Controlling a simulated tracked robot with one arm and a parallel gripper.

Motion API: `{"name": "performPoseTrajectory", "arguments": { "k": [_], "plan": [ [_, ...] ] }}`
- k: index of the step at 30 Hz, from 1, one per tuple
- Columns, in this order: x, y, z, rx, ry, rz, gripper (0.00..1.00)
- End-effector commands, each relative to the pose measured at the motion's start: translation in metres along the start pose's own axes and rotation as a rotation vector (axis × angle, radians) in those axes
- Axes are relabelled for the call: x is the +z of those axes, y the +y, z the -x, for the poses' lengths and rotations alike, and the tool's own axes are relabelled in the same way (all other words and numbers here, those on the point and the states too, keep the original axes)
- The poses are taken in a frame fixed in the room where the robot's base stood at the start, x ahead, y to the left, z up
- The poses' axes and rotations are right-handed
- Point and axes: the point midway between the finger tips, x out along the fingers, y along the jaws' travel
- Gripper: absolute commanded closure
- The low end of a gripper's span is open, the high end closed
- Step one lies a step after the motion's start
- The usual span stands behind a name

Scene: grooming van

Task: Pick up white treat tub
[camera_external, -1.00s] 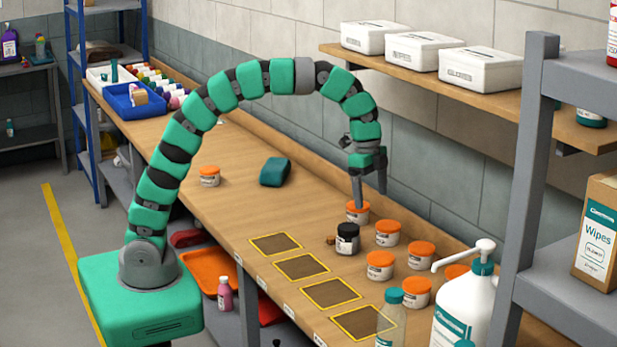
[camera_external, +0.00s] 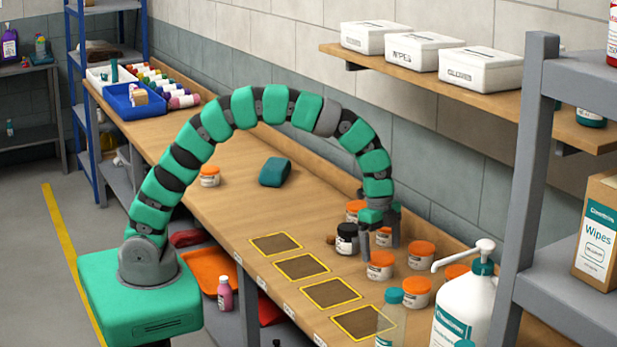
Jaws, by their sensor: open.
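Several white tubs with orange lids stand on the wooden bench. One white tub (camera_external: 382,239) is mostly hidden between the fingers of my gripper (camera_external: 379,238), which is open and pointing down around it. I cannot tell whether the fingers touch it. Other white tubs stand close by: one behind the gripper (camera_external: 355,208), one in front (camera_external: 380,266), one to the right (camera_external: 421,256), and one nearer the camera (camera_external: 416,293). Another is partly hidden by the pump bottle (camera_external: 467,305). A lone tub (camera_external: 209,176) stands farther left.
Yellow-framed brown squares (camera_external: 302,267) lie empty along the front edge. A teal block (camera_external: 275,172) lies farther back. A wall shelf (camera_external: 440,80) holds white boxes.

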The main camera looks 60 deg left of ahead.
Motion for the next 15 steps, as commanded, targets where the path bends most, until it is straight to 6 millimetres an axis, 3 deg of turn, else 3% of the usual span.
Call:
{"name": "performPoseTrajectory", "arguments": {
  "k": [12,15],
  "plan": [
    [0.002,0.002,-0.047,0.003,-0.002,0.000,0.11],
    [0.002,0.002,-0.051,0.003,-0.002,0.000,0.11]
  ]
}}
